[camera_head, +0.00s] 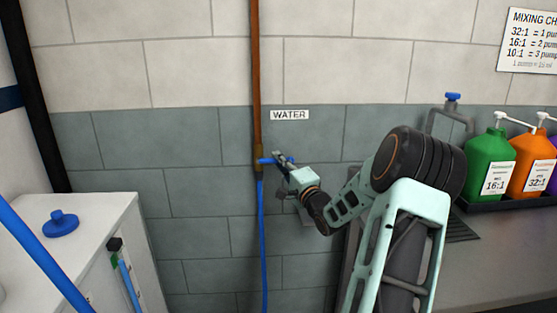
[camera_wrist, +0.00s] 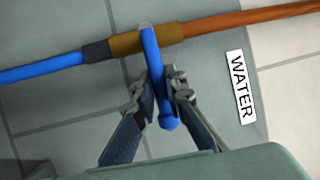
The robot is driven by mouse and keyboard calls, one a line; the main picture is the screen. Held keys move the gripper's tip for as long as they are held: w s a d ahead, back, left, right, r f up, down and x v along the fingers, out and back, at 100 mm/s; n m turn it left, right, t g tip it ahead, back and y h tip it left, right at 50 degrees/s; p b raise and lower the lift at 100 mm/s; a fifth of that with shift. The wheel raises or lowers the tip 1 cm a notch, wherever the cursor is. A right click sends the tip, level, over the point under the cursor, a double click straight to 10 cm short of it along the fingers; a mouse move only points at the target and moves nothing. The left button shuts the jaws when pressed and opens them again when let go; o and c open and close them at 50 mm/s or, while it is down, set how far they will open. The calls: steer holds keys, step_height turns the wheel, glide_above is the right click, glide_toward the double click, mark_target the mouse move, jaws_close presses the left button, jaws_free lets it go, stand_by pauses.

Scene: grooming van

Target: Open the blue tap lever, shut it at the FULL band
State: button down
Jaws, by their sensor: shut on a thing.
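The blue tap lever (camera_wrist: 152,60) points out across the line of the pipe, from a brass valve body (camera_wrist: 125,43). In the head view the lever (camera_head: 266,161) sits on the wall pipe below the WATER sign. My gripper (camera_wrist: 158,90) is shut on the lever, one finger on each side near its rounded end. It also shows in the head view (camera_head: 284,160), coming from the right. On the white tank-like box at left is an upright blue strip (camera_head: 129,283) with a green band (camera_head: 115,261) near its top. No FULL lettering is readable.
A copper pipe (camera_head: 255,70) enters the valve from above and a blue hose (camera_head: 262,240) hangs below. A blue cap (camera_head: 61,223) lies on the white box (camera_head: 95,207). Green (camera_head: 489,165) and orange (camera_head: 530,165) pump bottles stand on the right counter.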

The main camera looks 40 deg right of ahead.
steer(key=shift+f, duration=0.1)
steer(key=c, duration=2)
jaws_free()
steer(key=shift+o, duration=0.2)
steer(key=shift+s, duration=0.1)
steer(key=v, duration=1.2)
